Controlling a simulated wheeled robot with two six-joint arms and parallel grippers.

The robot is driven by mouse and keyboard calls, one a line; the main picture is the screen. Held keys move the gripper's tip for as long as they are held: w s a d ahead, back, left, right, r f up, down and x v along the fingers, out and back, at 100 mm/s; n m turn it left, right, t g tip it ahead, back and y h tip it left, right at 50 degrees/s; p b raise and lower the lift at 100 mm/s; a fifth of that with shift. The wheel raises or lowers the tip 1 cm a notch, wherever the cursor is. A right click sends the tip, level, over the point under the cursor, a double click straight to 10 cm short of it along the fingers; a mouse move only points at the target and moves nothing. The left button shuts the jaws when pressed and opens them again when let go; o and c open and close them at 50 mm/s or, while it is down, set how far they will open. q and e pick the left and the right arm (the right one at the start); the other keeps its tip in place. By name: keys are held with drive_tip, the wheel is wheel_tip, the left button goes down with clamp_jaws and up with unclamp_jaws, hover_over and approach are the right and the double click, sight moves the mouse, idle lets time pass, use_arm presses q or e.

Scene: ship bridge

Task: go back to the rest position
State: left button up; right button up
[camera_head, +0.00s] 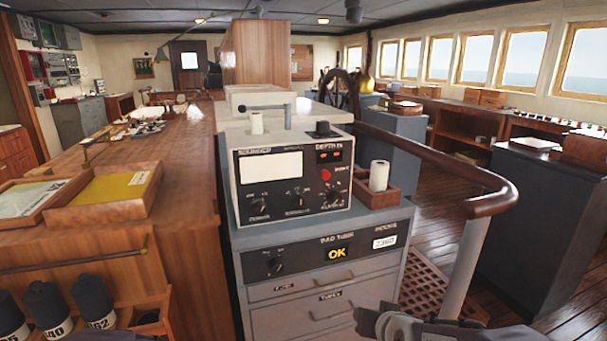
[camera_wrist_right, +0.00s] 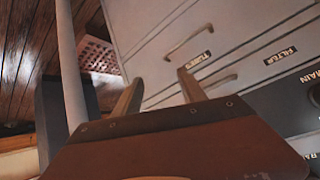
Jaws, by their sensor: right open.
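My right arm (camera_head: 405,326) shows at the bottom edge of the head view, low in front of the grey console cabinet (camera_head: 275,319). My right gripper (camera_wrist_right: 158,88) is open in the right wrist view, with two fingers apart and nothing between them. Its fingers point toward the cabinet's drawer fronts (camera_wrist_right: 168,30); whether they touch cannot be told. My left gripper is not in view in either picture.
On the cabinet stand an instrument box (camera_head: 290,182) and a white roll (camera_head: 379,175) in a wooden holder. A wooden counter (camera_head: 185,190) lies left.

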drive_tip(key=s+d+f+n+g, duration=0.2)
drive_tip(key=s+f+g, duration=0.75)
drive_tip(key=s, duration=0.65)
wheel_tip(320, 180, up, 22)
drive_tip(key=s+t+p, duration=0.1)
drive_tip(key=p, duration=2.3)
drive_tip(key=shift+r, duration=0.25)
